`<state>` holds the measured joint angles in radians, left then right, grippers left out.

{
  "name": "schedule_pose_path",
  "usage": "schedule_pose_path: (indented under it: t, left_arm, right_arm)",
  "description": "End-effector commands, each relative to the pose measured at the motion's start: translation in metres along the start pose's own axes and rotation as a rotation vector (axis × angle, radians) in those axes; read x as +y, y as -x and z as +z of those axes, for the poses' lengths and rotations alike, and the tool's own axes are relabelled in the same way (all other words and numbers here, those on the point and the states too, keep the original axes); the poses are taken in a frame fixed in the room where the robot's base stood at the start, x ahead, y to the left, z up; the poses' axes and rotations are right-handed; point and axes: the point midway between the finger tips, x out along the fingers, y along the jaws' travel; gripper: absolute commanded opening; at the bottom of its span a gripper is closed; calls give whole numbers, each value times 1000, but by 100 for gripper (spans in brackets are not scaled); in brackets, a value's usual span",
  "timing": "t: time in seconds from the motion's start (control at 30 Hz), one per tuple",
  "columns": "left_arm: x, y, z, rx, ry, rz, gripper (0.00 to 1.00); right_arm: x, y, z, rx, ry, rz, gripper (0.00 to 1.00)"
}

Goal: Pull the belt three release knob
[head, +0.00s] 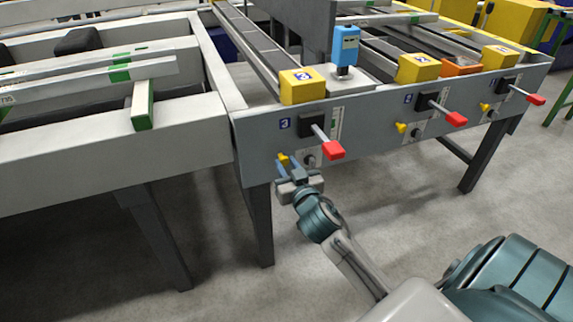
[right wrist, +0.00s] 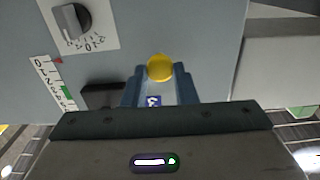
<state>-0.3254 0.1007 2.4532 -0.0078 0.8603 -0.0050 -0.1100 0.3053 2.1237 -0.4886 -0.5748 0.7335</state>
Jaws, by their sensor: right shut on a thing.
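The belt three release knob (head: 283,158) is a small yellow knob on the grey front panel, below the blue "3" label (head: 285,124). My right gripper (head: 291,168) reaches up to it from below and is shut on it. In the right wrist view the round yellow knob (right wrist: 160,68) sits between the two blue-grey fingers, and the "3" label (right wrist: 153,101) shows between them. The fingers partly cover the knob in the head view. I cannot tell whether the knob is pulled out. My left gripper is not in view.
A red-tipped lever (head: 333,150) sticks out just right of the knob, above a dark dial (head: 309,161). Farther right are similar yellow knobs (head: 401,128) and red levers (head: 456,118). A table leg (head: 256,222) stands below. Open floor lies in front.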

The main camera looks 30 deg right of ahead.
Motion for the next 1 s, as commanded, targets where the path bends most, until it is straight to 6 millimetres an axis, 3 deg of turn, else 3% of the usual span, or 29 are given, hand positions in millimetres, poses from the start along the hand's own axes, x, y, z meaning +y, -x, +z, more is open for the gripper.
schedule_pose_path:
  t: [0.03,0.13,0.47,0.57,1.0]
  left_arm:
    - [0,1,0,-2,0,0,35]
    - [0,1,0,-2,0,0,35]
    - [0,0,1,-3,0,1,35]
    - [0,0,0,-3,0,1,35]
    - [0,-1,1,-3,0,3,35]
  right_arm:
    - [0,1,1,-2,-1,0,31]
    - [0,0,1,-2,-1,0,48]
    - [0,3,1,-1,0,0,48]
    - [0,14,2,-3,2,0,48]
    - [0,92,2,-3,-1,0,48]
